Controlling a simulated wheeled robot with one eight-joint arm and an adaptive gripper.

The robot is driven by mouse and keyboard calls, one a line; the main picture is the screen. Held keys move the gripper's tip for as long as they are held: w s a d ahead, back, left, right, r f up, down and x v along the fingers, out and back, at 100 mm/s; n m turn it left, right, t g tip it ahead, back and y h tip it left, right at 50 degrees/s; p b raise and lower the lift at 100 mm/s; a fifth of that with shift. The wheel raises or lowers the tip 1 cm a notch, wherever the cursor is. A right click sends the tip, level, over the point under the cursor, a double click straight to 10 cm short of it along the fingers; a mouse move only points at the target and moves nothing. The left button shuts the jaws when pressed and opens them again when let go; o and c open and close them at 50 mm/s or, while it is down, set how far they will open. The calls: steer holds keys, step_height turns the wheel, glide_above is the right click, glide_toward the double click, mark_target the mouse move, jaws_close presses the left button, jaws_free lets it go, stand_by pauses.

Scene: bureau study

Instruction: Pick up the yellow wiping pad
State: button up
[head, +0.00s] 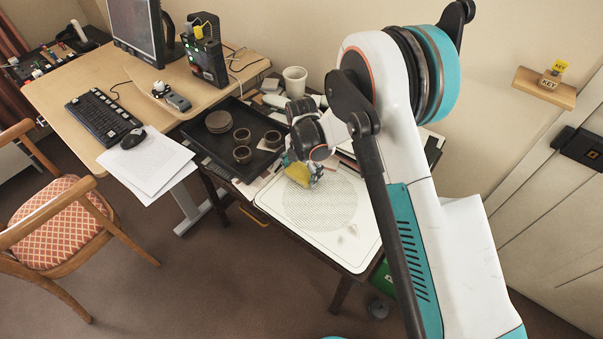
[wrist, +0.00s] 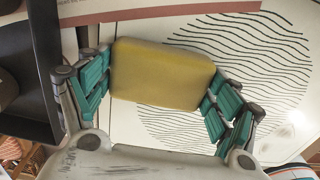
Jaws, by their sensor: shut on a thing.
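The yellow wiping pad (wrist: 162,74) sits between the two teal-padded fingers of my gripper (wrist: 158,90) in the wrist view. The fingers touch its left and right ends, and my gripper is shut on it. In the head view the yellow pad (head: 299,174) shows at the tip of my gripper (head: 302,176), over the upper part of a white board with a round wavy-line pattern (head: 345,254). My arm hides part of the board's right side. I cannot tell whether the pad touches the board.
A black tray (head: 208,163) with several dark round pieces lies just left of the board. A white cup (head: 295,80) stands behind. A desk with a keyboard (head: 103,116), mouse (head: 133,138) and papers (head: 150,163) is at left, with a chair (head: 62,211) before it.

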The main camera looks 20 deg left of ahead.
mark_target(302, 170)
step_height(302, 170, up, 20)
steer(key=p, duration=0.6)
